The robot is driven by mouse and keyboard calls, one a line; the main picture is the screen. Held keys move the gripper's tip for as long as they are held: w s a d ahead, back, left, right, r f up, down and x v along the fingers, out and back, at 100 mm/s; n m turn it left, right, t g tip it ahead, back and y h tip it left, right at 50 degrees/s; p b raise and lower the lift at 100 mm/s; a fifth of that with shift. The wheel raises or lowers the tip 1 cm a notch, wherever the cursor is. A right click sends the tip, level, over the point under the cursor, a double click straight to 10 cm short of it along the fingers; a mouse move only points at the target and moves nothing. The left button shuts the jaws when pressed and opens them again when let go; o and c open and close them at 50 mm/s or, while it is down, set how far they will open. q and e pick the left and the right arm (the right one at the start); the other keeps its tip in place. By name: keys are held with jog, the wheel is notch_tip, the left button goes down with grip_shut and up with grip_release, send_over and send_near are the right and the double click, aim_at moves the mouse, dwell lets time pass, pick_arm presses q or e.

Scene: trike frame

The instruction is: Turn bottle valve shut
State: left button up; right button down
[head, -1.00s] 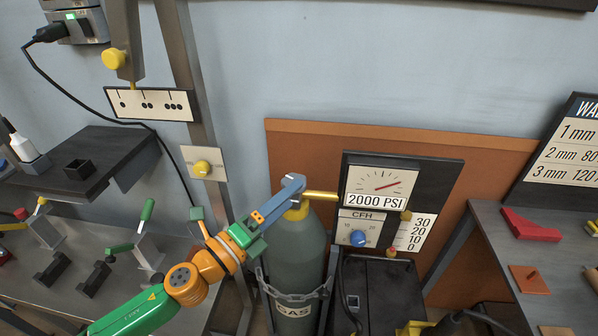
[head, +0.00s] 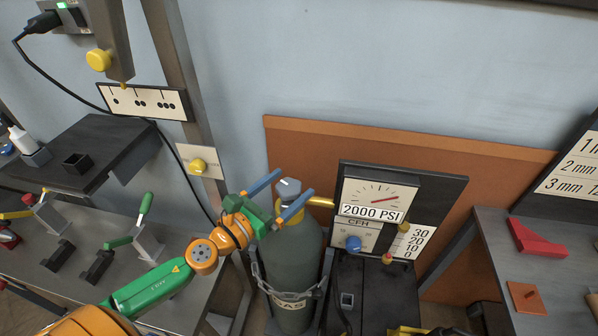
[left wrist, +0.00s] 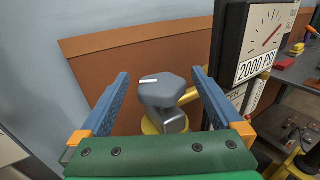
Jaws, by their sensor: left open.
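The bottle valve is a grey faceted knob (head: 288,188) with a white mark, on top of the dark green gas bottle (head: 290,262). In the left wrist view the knob (left wrist: 165,90) sits on a grey stem above a yellow collar. My left gripper (head: 287,190) is open, with one blue finger on each side of the knob. In the left wrist view the fingers (left wrist: 160,85) stand apart from the knob, with a gap on both sides. The gauge (head: 371,200) beside the bottle reads 2000 PSI. My right gripper does not show.
A chain (head: 285,293) runs around the bottle. A yellow pipe (head: 320,202) leads from the valve to the gauge panel, which has a blue knob (head: 353,243). A bench with clamps (head: 148,243) is at the left; a grey table (head: 555,262) is at the right.

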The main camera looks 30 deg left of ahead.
aim_at(298, 181)
pick_arm(q)
jog(key=shift+p+x, duration=0.35)
jog(key=shift+x, duration=1.5)
